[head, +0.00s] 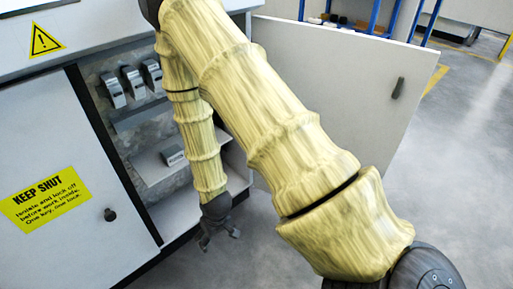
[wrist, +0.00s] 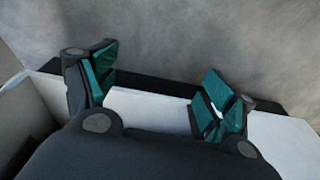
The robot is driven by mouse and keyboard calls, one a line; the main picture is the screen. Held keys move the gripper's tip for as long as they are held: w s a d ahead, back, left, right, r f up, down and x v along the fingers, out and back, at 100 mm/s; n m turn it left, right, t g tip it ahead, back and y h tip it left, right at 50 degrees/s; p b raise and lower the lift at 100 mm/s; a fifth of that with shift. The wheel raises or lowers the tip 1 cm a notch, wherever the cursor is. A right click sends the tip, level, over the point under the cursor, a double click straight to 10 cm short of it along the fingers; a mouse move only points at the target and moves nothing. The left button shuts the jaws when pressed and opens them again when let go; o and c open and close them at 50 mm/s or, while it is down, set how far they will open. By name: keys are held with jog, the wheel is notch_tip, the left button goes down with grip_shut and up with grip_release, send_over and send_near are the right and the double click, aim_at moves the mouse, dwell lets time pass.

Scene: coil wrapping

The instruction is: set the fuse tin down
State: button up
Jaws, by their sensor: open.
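A small grey tin with a dark label (head: 173,156), which looks like the fuse tin, sits on a white shelf (head: 158,174) inside the open cabinet. Its label is too small to read surely. My gripper (head: 219,243) hangs low in front of the cabinet, below and to the right of the tin, apart from it. In the wrist view my gripper (wrist: 154,100) shows its teal-padded fingers spread wide with nothing between them. The tin does not show in the wrist view.
The open cabinet door (head: 336,90) stands at the right. Several switches (head: 131,82) are mounted above the shelf. A closed panel bears a yellow KEEP SHUT sign (head: 46,199). In the wrist view a white ledge (wrist: 150,108) with a dark edge lies beyond the fingers. Grey floor (head: 240,265) is clear in front.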

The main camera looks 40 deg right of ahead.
jog(key=s+f+g, duration=0.1)
jog(key=s+f, duration=0.3)
jog(key=s, duration=0.6)
jog(key=s+f, duration=0.4)
jog(key=s, duration=0.7)
jog(key=shift+s+a+f+g, duration=0.15)
jog(key=shift+s+f+g, duration=0.05)
jog(key=shift+f+g, duration=0.2)
